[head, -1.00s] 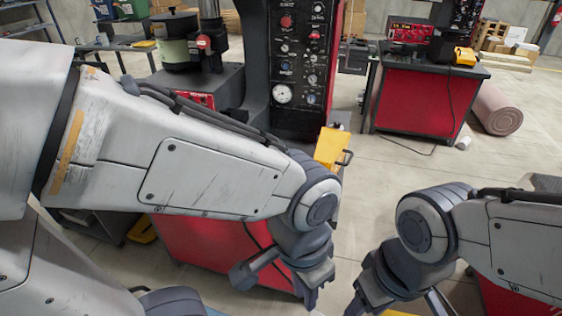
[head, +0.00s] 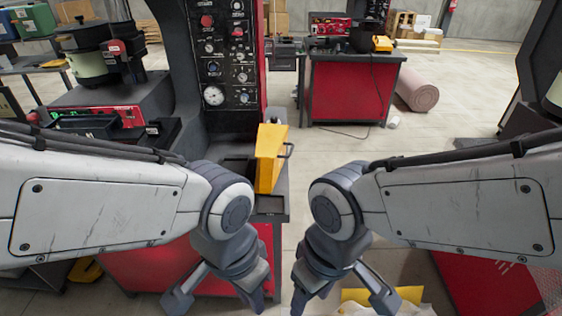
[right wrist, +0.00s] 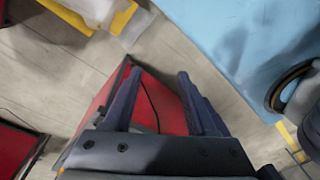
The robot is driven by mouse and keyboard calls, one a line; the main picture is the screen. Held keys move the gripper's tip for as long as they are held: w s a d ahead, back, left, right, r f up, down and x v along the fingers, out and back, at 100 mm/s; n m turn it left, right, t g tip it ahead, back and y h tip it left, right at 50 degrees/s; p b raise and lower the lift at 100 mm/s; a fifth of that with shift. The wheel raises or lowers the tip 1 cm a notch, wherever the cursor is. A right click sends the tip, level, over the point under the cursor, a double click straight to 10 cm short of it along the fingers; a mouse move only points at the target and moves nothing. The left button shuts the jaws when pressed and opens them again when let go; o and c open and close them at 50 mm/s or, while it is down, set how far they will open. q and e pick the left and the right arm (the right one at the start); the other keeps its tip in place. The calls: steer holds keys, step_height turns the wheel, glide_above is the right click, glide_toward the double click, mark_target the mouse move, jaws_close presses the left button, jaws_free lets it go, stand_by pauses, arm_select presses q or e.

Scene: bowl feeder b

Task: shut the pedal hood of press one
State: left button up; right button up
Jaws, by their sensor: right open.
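A yellow hood (head: 268,160) with a dark handle on its right side stands tilted up at the right edge of the near press's bench (head: 270,205). It is beside the black control panel (head: 225,60). I cannot tell which press is numbered one. My left gripper (head: 215,292) hangs open and empty in front of the bench, below and left of the hood. My right gripper (head: 342,292) is open and empty, below and right of the hood and apart from it. In the right wrist view its open fingers (right wrist: 160,98) have nothing between them.
A second red bench (head: 348,90) with a smaller yellow hood (head: 381,43) stands farther back. A pink roll (head: 416,90) lies right of it. A dark machine (head: 530,75) rises at right. Open floor lies between the benches. A light-blue surface (right wrist: 240,40) shows in the right wrist view.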

steer(key=shift+w+a, duration=0.1)
steer(key=c, duration=0.5)
steer(key=shift+w+a+f+m, duration=0.3)
steer(key=shift+w+a, duration=0.05)
steer(key=shift+w, duration=0.3)
jaws_close()
steer(key=m+t+h+b, duration=0.1)
steer(key=m+t+b, duration=0.4)
steer(key=m+t, duration=1.8)
glide_toward(275, 159)
steer(key=d+r+m+g, duration=0.1)
steer(key=d+m+g, duration=0.4)
steer(key=d, duration=0.6)
steer(key=w+a+r+p, duration=0.1)
steer(key=w+a+p, duration=0.2)
steer(key=w, duration=0.8)
steer(key=shift+a+r+p, duration=0.15)
steer(key=shift+a+p, duration=0.2)
steer(key=shift+a, duration=0.1)
